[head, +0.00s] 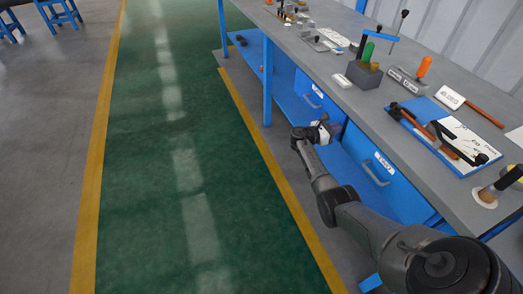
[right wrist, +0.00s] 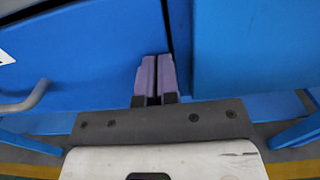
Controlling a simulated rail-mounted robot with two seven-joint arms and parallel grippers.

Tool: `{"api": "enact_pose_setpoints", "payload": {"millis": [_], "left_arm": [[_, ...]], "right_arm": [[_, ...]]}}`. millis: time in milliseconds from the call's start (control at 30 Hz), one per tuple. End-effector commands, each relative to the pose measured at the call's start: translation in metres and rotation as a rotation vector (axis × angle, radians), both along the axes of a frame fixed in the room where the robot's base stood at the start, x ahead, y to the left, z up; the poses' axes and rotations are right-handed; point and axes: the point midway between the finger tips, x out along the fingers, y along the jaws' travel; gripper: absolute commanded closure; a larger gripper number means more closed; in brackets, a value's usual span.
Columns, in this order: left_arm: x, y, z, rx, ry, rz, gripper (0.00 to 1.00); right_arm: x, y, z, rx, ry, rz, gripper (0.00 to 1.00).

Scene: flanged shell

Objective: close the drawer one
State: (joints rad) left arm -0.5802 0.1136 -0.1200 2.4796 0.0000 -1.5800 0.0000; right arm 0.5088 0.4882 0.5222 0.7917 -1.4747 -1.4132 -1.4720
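Two blue drawer fronts hang under the workbench in the head view. The farther drawer (head: 309,100) and the nearer drawer (head: 370,180) each have a white label and a bar handle. I cannot read the labels clearly or tell how far either drawer stands out. My right gripper (head: 326,130) is beside the gap between the two drawers. In the right wrist view its purple-grey fingers (right wrist: 155,80) are together, with a thin line between them and nothing held. They are by the edge of a blue panel (right wrist: 90,50) with a grey handle (right wrist: 25,100). My left gripper is out of view.
The grey workbench top (head: 330,85) holds a blue tray (head: 412,105) with tools, an orange-handled tool (head: 425,66), and several blocks. A blue table leg (head: 267,82) stands beyond the drawers. The green floor lane (head: 190,150) to the left is clear.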

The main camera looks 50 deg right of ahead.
Motion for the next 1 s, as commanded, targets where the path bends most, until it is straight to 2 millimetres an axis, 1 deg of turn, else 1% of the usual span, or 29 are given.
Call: {"api": "enact_pose_setpoints", "payload": {"millis": [33, 133, 267, 467, 700, 900, 1000], "left_arm": [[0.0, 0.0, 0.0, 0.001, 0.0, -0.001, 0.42], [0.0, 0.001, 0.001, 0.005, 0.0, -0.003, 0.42], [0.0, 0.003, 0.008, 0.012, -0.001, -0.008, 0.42], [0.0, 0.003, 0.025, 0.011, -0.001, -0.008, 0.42], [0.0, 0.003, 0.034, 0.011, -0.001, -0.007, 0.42], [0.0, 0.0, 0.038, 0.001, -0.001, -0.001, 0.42], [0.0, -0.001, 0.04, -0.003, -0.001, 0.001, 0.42]], "right_arm": [[-0.003, -0.002, -0.002, 0.004, 0.001, -0.003, 1.0], [-0.002, 0.0, -0.001, 0.005, 0.001, -0.004, 1.0], [0.002, 0.008, 0.0, 0.005, 0.001, -0.004, 1.0], [0.016, 0.037, 0.002, 0.007, -0.001, -0.011, 1.0], [0.043, 0.079, 0.001, 0.005, -0.002, -0.009, 1.0], [0.058, 0.104, -0.001, 0.004, -0.001, -0.01, 1.0], [0.063, 0.111, -0.001, 0.003, -0.002, -0.01, 1.0]]}}
